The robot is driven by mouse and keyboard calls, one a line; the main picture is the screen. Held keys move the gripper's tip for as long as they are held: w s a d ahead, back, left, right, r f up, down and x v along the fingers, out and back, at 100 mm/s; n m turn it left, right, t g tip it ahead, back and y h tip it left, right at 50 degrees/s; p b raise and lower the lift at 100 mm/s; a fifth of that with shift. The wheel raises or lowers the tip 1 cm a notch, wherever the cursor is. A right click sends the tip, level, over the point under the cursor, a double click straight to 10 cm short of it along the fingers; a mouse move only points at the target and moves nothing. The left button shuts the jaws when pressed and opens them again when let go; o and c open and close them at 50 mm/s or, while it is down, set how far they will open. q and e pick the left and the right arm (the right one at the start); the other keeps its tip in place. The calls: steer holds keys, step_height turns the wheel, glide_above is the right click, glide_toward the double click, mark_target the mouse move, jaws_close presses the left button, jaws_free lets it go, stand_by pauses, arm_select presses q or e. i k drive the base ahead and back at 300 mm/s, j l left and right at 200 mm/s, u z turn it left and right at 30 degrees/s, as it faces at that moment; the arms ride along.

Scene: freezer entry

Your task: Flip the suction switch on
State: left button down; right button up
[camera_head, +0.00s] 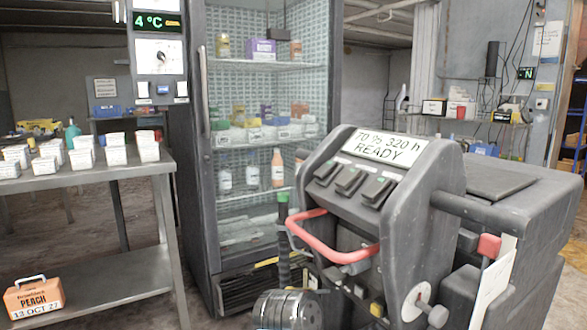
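A dark grey machine (410,185) stands at the right front, with a sloped panel and a display (385,147) reading "70", "320 h" and "READY". Three dark rocker switches sit in a row below the display: a left one (328,170), a middle one (350,180) and a right one (376,191). Their labels are too small to read, so I cannot tell which is the suction switch or how each is set. Neither of my grippers is in view.
A red handle (335,240) juts from the machine's front, beside a green-topped post (283,205). A glass-door cabinet (265,130) stands behind, with a control panel (158,55) showing 4 °C. A steel table (100,176) with white tubs is at left.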

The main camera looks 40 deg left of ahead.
mark_target(351, 175)
steer(key=k+j, duration=0.15)
steer(key=j, duration=0.25)
steer(key=k+j, duration=0.2)
steer(key=j, duration=0.2)
steer(key=k+j, duration=0.15)
steer(key=j, duration=0.25)
steer(key=k+j, duration=0.15)
steer(key=j, duration=0.25)
steer(key=z, duration=0.05)
